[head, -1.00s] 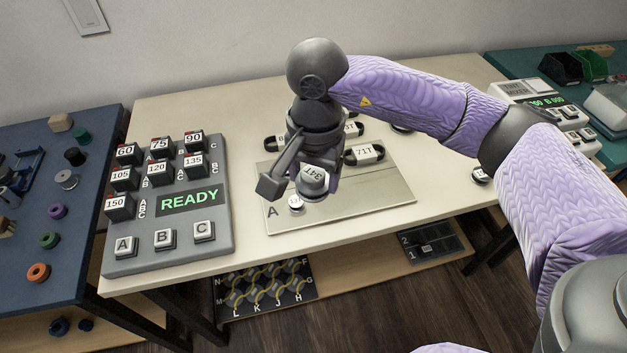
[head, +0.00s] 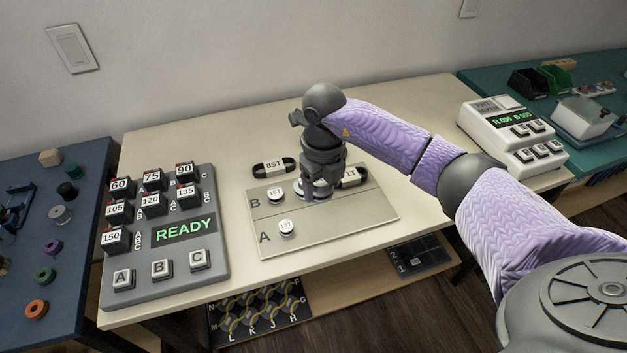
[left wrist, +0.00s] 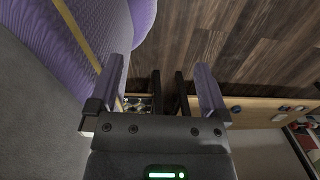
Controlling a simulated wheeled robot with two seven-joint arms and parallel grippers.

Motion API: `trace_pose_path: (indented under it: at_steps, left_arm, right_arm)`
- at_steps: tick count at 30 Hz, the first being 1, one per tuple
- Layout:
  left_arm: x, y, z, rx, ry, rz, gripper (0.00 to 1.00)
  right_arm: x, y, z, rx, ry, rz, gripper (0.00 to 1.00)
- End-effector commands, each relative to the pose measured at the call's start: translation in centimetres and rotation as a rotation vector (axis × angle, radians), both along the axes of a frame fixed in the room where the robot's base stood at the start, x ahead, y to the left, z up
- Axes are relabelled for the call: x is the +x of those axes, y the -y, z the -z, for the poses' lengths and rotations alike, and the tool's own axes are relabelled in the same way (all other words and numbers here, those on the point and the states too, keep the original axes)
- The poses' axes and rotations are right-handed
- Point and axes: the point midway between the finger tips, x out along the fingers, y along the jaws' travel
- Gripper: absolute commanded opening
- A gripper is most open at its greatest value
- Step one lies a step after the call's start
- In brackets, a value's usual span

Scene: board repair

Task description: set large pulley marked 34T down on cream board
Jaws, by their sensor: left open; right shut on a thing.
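The large pulley (head: 317,193), a grey disc with a pale top, is at the right gripper's fingers over row B of the cream board (head: 330,226). Its 34T mark is hidden now. My right gripper (head: 320,183) points down and is shut on the pulley. I cannot tell whether the pulley touches the board. Small pulleys marked 16T (head: 275,191) and 13T (head: 287,227) sit on the board in rows B and A. My left gripper (left wrist: 157,90) is open and empty in the left wrist view, away from the board.
A belt marked 85T (head: 273,167) lies behind the board; another marked 71T (head: 351,176) is partly hidden by the gripper. A grey button panel (head: 190,240) showing READY stands left of the board. A white tester (head: 512,135) stands at the right. The board's front half is mostly clear.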

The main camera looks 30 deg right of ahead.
Motion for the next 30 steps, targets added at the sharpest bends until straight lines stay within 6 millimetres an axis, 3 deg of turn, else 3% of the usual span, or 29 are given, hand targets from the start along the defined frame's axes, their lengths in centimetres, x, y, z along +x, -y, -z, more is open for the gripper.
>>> trace_pose_path:
  at_steps: [17, 30]
  left_arm:
    - [-2.0, -1.2, 6.7, 0.028, -0.075, -0.01, 1.0]
    - [-1.7, -1.2, 6.9, 0.029, -0.075, -0.01, 1.0]
  right_arm:
    - [0.0, -0.1, 8.5, 0.0, -0.003, -0.007, 0.14]
    - [0.0, -0.1, 8.7, 0.0, 0.001, -0.007, 0.14]
